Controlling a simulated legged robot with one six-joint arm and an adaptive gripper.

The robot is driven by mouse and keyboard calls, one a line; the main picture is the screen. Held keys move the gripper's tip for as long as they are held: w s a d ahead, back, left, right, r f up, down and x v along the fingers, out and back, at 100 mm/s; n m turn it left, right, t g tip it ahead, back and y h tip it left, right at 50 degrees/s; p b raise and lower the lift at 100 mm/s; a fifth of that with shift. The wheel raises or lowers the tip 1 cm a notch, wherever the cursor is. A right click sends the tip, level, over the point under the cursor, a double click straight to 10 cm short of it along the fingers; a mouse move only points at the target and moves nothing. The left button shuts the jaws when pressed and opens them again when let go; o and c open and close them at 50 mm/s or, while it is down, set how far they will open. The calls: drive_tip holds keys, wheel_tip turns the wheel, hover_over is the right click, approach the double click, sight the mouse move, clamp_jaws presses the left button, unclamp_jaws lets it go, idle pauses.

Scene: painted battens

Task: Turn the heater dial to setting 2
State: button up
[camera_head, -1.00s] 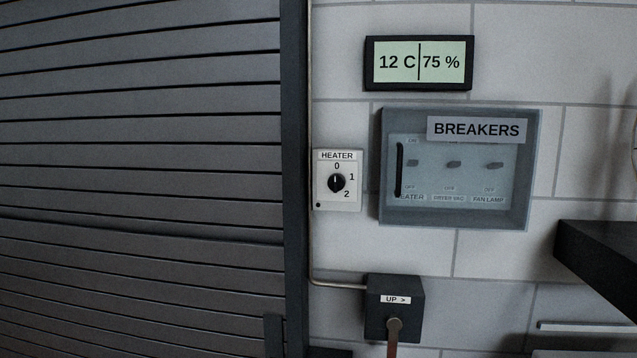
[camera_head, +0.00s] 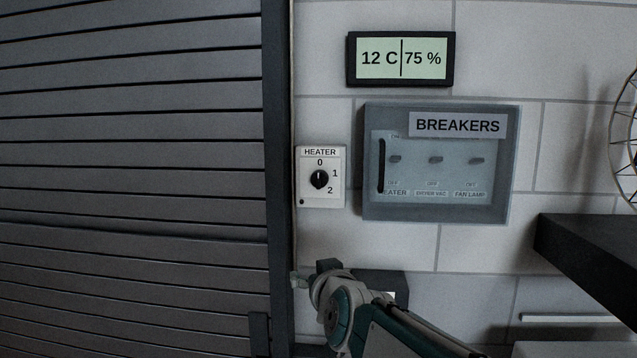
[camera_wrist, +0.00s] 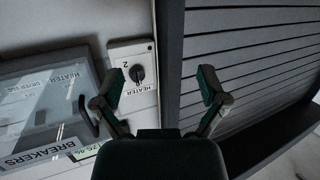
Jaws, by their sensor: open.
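The heater plate (camera_head: 308,195) is a small white panel on the wall, marked 0, 1 and 2. Its black dial (camera_head: 319,180) has a white mark that points up at 0. In the wrist view the panel appears turned over, with the dial (camera_wrist: 137,73) near the left finger. My gripper (camera_wrist: 162,82) is open and empty, its two fingers spread apart. The dial shows between the fingers, nearer the left one, and I see no contact. In the head view my arm is below the heater plate; the fingertips are hard to make out there.
A grey breaker box (camera_head: 370,205) with a clear cover is right of the heater. A display (camera_head: 400,59) reads 12 C and 75 %. A slatted shutter (camera_head: 130,180) fills the left. A dark shelf (camera_head: 590,250) juts out at right. My arm partly hides a dark box (camera_head: 385,283).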

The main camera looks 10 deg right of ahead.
sight(318, 184)
drive_tip(key=w+d+r+m+t+h, duration=0.1)
drive_tip(key=w+r+t+h, duration=0.1)
drive_tip(key=w+r, duration=0.2)
drive_tip(key=w+d+r+m+t+h, duration=0.2)
drive_tip(key=w+r+h, duration=0.1)
drive_tip(key=w, duration=0.7)
drive_tip(key=w+d+r+m+t+h, duration=0.1)
drive_tip(key=w+r+h, duration=0.2)
drive_tip(key=w, duration=0.5)
drive_tip(key=shift+d+r+m+t, duration=0.15)
drive_tip(key=shift+r+t, duration=0.05)
drive_tip(key=shift+r, duration=0.2)
drive_tip(key=shift+d+r+m+t, duration=0.1)
drive_tip(key=shift+r+m+t, duration=0.1)
drive_tip(key=shift+r, duration=0.2)
drive_tip(key=shift+s, duration=0.1)
drive_tip(key=c, duration=1.1)
